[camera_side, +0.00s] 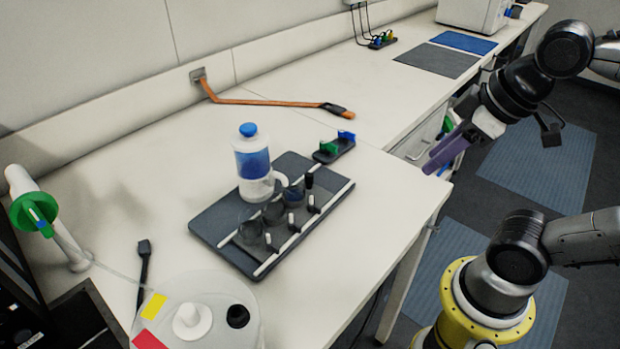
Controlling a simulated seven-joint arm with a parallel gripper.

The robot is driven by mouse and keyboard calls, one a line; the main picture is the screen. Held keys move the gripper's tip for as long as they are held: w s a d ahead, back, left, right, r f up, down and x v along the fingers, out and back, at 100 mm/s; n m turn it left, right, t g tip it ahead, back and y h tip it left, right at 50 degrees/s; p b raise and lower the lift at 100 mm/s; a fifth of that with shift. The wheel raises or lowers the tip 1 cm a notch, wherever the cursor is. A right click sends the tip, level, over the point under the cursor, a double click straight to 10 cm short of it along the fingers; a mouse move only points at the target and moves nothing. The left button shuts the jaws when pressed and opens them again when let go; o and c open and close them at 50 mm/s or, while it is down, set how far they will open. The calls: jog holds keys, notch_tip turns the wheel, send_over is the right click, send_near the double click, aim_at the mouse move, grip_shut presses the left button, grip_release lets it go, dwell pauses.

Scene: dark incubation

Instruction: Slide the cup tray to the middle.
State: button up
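The cup tray appears to be the dark grey tray (213,222) on the white bench. Several clear, dark-looking cups (274,212) stand in a row on it, with small black and white pegs beside them. My gripper (432,167), with purple fingers, is above the bench's right edge, apart from the tray. Its finger gap is not clear from this side.
A small black rack (335,150) with green and blue pieces sits right behind the tray. An orange-brown bar (265,102) lies near the wall. A round translucent container (215,310) stands in front, and a black tool (143,270) lies left. Bench between tray and right edge is clear.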

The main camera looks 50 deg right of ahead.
jog(key=w+r+n+g, duration=0.1)
jog(key=w+r+n, duration=0.2)
jog(key=w+r, duration=0.25)
jog(key=n+g, duration=0.4)
send_over(309, 174)
notch_tip(309, 174, down, 7)
notch_tip(309, 174, down, 14)
grip_shut()
dwell(0.9)
